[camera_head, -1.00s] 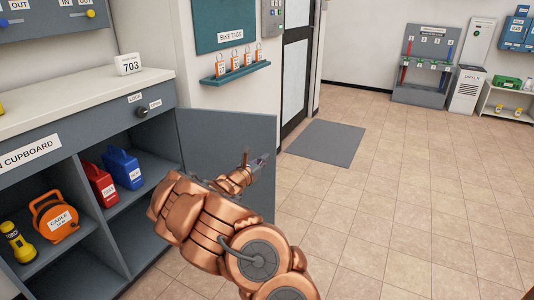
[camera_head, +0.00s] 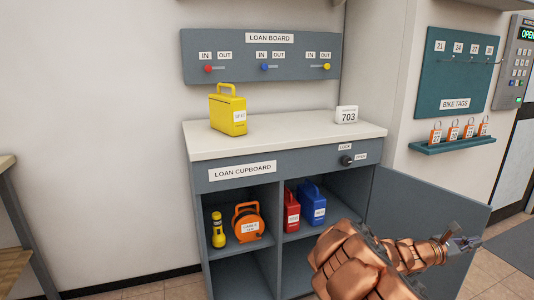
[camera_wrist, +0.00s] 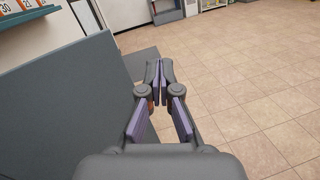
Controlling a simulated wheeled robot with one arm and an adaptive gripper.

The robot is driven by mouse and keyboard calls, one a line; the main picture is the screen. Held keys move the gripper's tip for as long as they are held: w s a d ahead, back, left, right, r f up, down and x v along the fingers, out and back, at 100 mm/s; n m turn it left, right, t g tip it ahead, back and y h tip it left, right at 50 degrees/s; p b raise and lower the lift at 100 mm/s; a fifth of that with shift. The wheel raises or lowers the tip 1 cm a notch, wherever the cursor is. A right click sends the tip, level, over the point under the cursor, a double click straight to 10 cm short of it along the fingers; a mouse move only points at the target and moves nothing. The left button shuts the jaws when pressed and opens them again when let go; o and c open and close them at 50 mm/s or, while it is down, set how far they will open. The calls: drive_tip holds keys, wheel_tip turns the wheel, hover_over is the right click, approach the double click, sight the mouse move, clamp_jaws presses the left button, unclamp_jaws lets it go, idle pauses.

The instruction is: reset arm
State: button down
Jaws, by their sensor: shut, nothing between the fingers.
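My copper arm reaches in from the lower right in the head view, in front of the loan cupboard's open door (camera_head: 428,222). My gripper (camera_head: 474,243) points right, at the door's outer side. In the wrist view my gripper (camera_wrist: 160,66) has its fingertips together with nothing between them. The door also shows at the left of the wrist view (camera_wrist: 75,95), beside the fingers. I cannot tell whether the arm touches the door.
The loan cupboard (camera_head: 235,185) holds a yellow torch (camera_head: 218,232), an orange cable reel (camera_head: 248,224), a red case (camera_head: 291,212) and a blue case (camera_head: 312,205). A yellow case (camera_head: 228,113) stands on top. Tiled floor (camera_wrist: 245,80) lies clear ahead of the gripper.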

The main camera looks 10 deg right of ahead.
drive_tip(key=s+a+r+m+g+y+p, duration=0.25)
drive_tip(key=s+a+r+m+p, duration=0.2)
drive_tip(key=r, duration=0.45)
drive_tip(key=s+a+r+m+g+y+p, duration=0.1)
drive_tip(key=s+a+r+m+g+p, duration=0.25)
drive_tip(key=s+r+m, duration=0.4)
drive_tip(key=s+a+r+m+t+y+p, duration=0.1)
drive_tip(key=s+a+r+y+p, duration=0.2)
drive_tip(key=a, duration=1.1)
drive_tip(key=s+a+r+m+t+y+p, duration=0.1)
drive_tip(key=s+a+y+p, duration=0.4)
drive_tip(key=a, duration=0.9)
drive_tip(key=s+a+r+m+t+y+p, duration=0.1)
drive_tip(key=s+a+r+t+y+p, duration=0.2)
drive_tip(key=a+y+p, duration=0.4)
drive_tip(key=s+a+r+p, duration=0.1)
drive_tip(key=a+r+p, duration=0.1)
drive_tip(key=a, duration=0.6)
drive_tip(key=shift+p, duration=0.65)
drive_tip(key=shift+s, duration=0.1)
